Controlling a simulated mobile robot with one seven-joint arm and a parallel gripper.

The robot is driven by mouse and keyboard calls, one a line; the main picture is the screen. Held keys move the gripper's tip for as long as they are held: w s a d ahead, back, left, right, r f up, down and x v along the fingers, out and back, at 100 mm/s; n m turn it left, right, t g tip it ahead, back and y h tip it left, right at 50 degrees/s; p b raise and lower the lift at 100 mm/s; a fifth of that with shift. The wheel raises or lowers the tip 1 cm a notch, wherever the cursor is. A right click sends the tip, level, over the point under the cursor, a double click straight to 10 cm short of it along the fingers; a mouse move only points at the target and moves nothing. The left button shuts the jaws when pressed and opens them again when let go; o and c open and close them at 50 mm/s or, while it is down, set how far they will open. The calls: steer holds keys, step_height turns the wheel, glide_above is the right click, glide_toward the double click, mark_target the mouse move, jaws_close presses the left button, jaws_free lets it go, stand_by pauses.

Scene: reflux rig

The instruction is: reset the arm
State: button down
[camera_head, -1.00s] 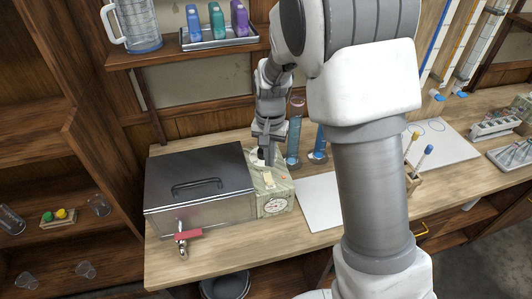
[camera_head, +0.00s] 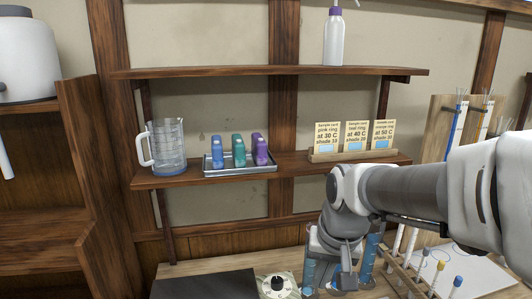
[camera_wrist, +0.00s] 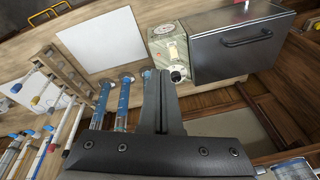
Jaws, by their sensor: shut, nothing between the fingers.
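My gripper (camera_head: 345,282) hangs at the end of my arm, low in the head view, in front of the blue-filled cylinders. In the wrist view my gripper (camera_wrist: 160,75) shows its two dark fingers together, with nothing between them. The control box (camera_wrist: 168,45) with its dial and black knob lies just beyond the fingertips in the wrist view, apart from them as far as I can tell. The metal bath (camera_wrist: 238,55) with a dark lid and handle stands beside it. In the head view the black knob (camera_head: 278,284) shows left of my gripper.
Blue-filled cylinders (camera_wrist: 125,95) stand close beside the fingers. A white board (camera_wrist: 103,40) lies on the bench. A shelf (camera_head: 190,180) above holds a jug (camera_head: 166,148), a tray (camera_head: 240,168) of coloured bottles and a card stand (camera_head: 350,155). A pipette rack (camera_wrist: 75,80) stands further off.

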steer(key=s+d+r+n+t, duration=0.1)
steer(key=s+d+r, duration=0.1)
steer(key=s, duration=0.4)
steer(key=s+d+r+t, duration=0.1)
steer(key=s, duration=0.5)
steer(key=shift+s+d+r+n+t+h+b, duration=0.25)
steer(key=shift+d+r+n+t+h+b, duration=0.05)
steer(key=shift+d+r+n+t+h, duration=0.1)
